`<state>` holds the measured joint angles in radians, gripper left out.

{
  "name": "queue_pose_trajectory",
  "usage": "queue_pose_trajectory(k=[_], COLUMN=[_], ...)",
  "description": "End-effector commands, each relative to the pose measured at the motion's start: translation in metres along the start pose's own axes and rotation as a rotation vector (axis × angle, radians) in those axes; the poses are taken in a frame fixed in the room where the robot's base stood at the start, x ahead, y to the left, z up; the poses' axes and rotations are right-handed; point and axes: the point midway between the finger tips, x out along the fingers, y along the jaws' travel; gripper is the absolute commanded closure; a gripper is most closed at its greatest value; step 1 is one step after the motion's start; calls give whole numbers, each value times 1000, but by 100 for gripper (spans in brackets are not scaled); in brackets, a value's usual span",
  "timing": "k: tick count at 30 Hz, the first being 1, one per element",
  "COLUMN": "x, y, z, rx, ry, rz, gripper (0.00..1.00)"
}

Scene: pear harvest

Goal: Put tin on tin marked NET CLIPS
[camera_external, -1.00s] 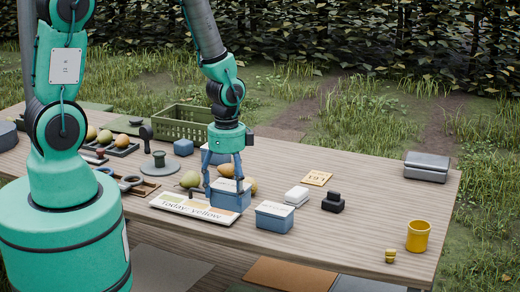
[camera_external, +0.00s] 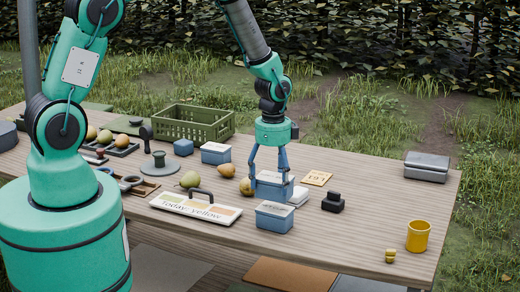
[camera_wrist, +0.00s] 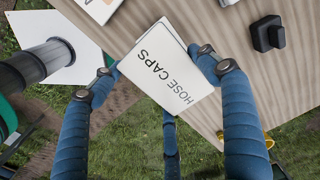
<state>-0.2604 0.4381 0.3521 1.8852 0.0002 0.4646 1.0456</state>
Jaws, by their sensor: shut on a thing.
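My gripper (camera_external: 270,178) is shut on a blue tin with a white lid (camera_external: 274,190), fingers on opposite sides. In the wrist view the lid of this held tin (camera_wrist: 172,72) reads HOSE CAPS. It appears to be held just above the table. A second blue tin with a pale lid (camera_external: 274,217) stands on the table in front of the held tin, apart from it. A third such tin (camera_external: 215,153) stands farther back, beside the green crate. The lettering on these two lids is too small to read, so I cannot tell which is marked NET CLIPS.
A green crate (camera_external: 193,124) stands behind; a yellow mug (camera_external: 418,236) is far right.

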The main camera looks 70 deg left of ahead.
Motion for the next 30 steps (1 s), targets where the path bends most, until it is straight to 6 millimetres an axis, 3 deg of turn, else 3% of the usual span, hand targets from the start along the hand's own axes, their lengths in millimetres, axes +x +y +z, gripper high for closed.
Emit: queue_pose_trajectory(k=[14, 24, 30], x=[2, 31, 36], y=[-4, -3, -4], z=[-2, -2, -2], rx=[0, 0, 0], ry=[-1, -1, 0], rz=[1, 2, 1], gripper=[59, 60, 59])
